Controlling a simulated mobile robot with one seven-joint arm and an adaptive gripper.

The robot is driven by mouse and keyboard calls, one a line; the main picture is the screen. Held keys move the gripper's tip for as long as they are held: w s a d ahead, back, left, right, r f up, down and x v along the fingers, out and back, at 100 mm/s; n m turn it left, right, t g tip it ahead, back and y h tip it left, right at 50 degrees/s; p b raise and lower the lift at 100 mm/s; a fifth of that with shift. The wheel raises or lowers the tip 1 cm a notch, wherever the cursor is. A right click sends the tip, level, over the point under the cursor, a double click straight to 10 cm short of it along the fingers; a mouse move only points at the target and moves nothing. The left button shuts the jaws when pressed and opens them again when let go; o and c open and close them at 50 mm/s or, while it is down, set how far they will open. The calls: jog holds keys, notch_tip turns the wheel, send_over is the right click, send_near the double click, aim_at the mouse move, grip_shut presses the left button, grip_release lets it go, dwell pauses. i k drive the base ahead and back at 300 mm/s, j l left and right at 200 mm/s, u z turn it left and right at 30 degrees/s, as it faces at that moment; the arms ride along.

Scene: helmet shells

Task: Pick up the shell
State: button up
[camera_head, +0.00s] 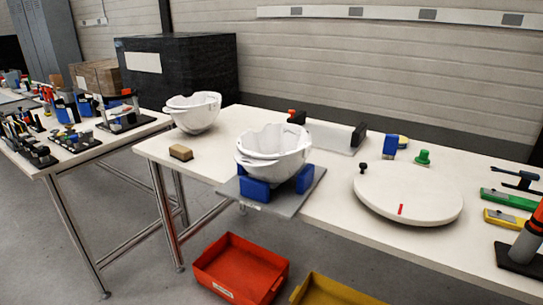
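Two white helmet shells show in the head view. One shell (270,152) sits hollow side up in a fixture with blue blocks (256,189) on a grey plate (309,186) at the table's front edge. The other shell (193,112) rests directly on the white table (226,122) at its far left end, also with its opening upward. The two shells are apart from each other. My gripper is not in view.
A tan block (181,153) lies left of the fixture. A round white turntable (408,195) with a red mark is to the right, with several tools beyond it. A red bin (241,270) and a yellow bin (335,292) are below the front edge. A side table (75,150) holds tools.

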aim_at(272, 163)
jog(key=i+j, duration=0.6)
jog(key=i, duration=0.2)
jog(key=l+z, duration=0.05)
